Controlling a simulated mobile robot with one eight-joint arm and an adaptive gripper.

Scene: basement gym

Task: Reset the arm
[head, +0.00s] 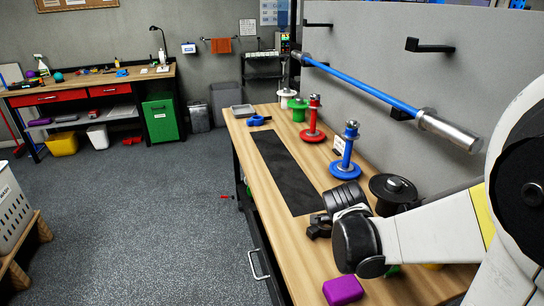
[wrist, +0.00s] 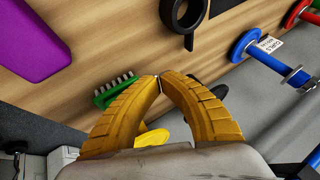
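My gripper (wrist: 160,80) shows in the wrist view with its two curved yellow fingers brought together at the tips. Nothing shows between the tips. It is over the wooden workbench (head: 279,168). In the head view my own white and black arm comes in from the right above the bench's near end, and I cannot make out the fingers there. A green brush (wrist: 114,90) with dark bristles lies beside the left finger in the wrist view. A yellow object (wrist: 152,138) shows partly behind the fingers. I cannot tell how high the gripper is above them.
A purple block (head: 343,290) lies at the bench's near end. Blue (head: 345,168) and red (head: 312,130) stands, a black weight (head: 393,190) and a dark mat (head: 285,170) are on the bench. A blue bar (head: 365,88) hangs on the grey wall. The floor at left is open.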

